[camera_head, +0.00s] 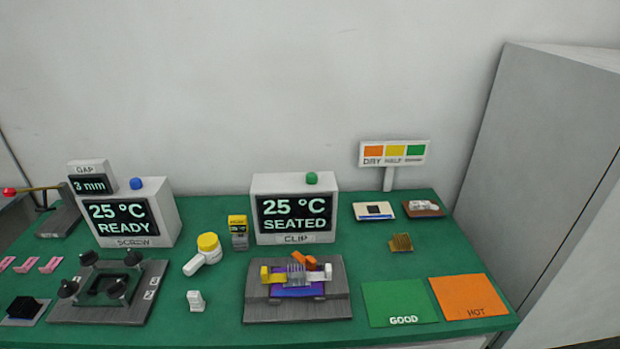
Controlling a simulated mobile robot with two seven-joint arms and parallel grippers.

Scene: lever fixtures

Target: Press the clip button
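The clip box (295,208) stands upright at the back middle of the green table. Its screen reads "25 °C SEATED" and its label reads "CLIP". A round green button (311,178) sits on its top, right of centre. In front of it is the grey clip fixture (298,311), with a purple board, a finned heatsink-like part (297,274), a yellow end piece, a white end piece and an orange lever (304,260). Neither gripper shows in the head view.
The screw box (135,212), with a blue button (136,183), reads "25 °C READY" at left. Green GOOD (400,300) and orange HOT (472,293) mats are at right. A grey cabinet (540,180) stands beyond.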

